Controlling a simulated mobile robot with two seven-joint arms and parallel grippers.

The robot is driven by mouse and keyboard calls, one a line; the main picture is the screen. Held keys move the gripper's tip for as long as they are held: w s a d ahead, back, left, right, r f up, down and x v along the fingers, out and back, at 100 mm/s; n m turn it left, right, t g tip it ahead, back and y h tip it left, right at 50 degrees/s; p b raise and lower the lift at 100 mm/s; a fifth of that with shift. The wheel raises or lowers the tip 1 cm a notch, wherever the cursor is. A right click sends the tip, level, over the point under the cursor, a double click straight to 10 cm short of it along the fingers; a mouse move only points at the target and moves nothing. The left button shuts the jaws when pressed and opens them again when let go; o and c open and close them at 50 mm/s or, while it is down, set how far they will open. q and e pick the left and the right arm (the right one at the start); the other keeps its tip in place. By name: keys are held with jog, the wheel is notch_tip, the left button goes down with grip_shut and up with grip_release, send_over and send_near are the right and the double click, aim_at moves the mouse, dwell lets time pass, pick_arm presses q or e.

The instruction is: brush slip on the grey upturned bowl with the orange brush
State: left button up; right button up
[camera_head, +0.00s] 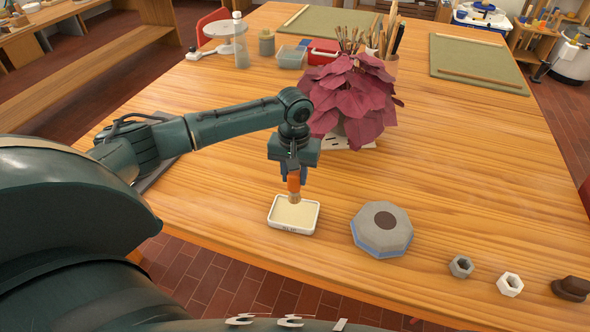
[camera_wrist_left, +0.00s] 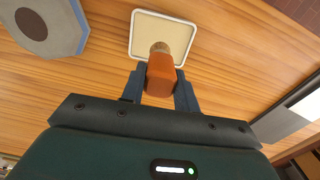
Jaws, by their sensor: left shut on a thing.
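My left gripper (camera_head: 293,176) is shut on the orange brush (camera_head: 294,184), which points down over a white rectangular tray of cream slip (camera_head: 283,228). In the left wrist view the brush (camera_wrist_left: 161,76) sits between the fingers, its bristle end over the tray (camera_wrist_left: 135,35). I cannot tell whether the bristles touch the slip. The grey upturned bowl (camera_head: 370,230) is eight-sided, with a dark round patch on top and a blue band low down. It stands right of the tray, apart from it, and shows at the upper left in the wrist view (camera_wrist_left: 66,12). My right gripper is not in view.
A grey hex nut (camera_head: 461,266), a white one (camera_head: 510,284) and a dark brown piece (camera_head: 571,288) lie right of the bowl. A plant with dark red leaves (camera_head: 350,98) stands behind the tray. The table (camera_head: 470,170) is clear at the right middle.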

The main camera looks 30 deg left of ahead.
aim_at(294, 191)
pick_arm(q)
jog(key=shift+a+f+b, duration=0.1)
jog(key=shift+f+b, duration=0.25)
jog(key=shift+f, duration=0.2)
jog(key=shift+f+b, duration=0.6)
jog(key=shift+f, duration=0.15)
notch_tip(294, 191, down, 2)
jog(key=b, duration=0.3)
jog(key=shift+f, duration=1)
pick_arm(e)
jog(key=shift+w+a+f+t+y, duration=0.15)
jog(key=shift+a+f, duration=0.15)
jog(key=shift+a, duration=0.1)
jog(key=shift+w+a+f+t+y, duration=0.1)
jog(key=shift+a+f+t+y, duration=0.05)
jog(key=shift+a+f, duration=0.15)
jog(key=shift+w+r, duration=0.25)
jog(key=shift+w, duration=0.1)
